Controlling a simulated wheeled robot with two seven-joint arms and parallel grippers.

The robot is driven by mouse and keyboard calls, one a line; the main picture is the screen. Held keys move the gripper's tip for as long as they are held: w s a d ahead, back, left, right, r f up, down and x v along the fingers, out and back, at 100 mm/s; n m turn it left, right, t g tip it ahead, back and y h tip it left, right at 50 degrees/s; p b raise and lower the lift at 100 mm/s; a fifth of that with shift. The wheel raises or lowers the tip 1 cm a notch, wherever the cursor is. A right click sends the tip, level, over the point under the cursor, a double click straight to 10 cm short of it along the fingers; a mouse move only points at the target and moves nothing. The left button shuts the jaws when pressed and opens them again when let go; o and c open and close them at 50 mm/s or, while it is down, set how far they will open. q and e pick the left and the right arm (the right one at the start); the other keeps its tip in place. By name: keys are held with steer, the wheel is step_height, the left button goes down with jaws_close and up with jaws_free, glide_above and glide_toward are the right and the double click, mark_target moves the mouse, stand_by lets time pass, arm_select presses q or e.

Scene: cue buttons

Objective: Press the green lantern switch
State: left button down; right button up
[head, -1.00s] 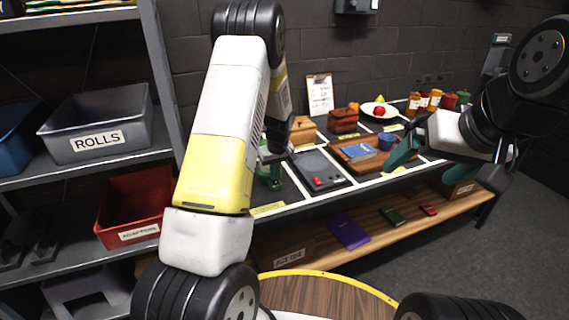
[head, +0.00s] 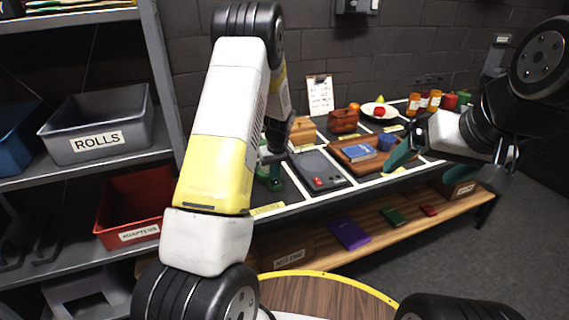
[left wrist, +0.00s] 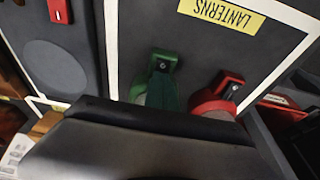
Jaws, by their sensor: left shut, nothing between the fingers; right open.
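In the left wrist view a green lantern (left wrist: 163,62) lies on the dark mat beside a red lantern (left wrist: 228,88), near a yellow LANTERNS label (left wrist: 222,14). My left gripper (left wrist: 168,95) is shut and empty, its teal fingers over the green lantern's body. They overlap it in the picture; I cannot tell whether they touch. The lantern's lower part and its switch are hidden or too unclear to make out. In the head view my left gripper (head: 268,158) is at the table's near left end, partly hidden by my arm. My right gripper (head: 440,170) is open and empty at the right.
A shelf with bins (head: 100,140) stands at the left.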

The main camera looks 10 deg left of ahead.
mark_target(276, 184)
arm_select(q)
steer(key=shift+s+a+f, duration=0.1)
steer(key=shift+s+f, duration=0.45)
steer(key=shift+s+d, duration=0.35)
steer(key=shift+s, duration=0.1)
steer(key=shift+d, duration=0.2)
steer(key=shift+r, duration=0.45)
steer(key=r, duration=0.3)
steer(key=shift+w+r, duration=0.2)
steer(key=v, duration=1)
steer(key=shift+s+d+r, duration=0.25)
steer(key=shift+s+d, duration=0.05)
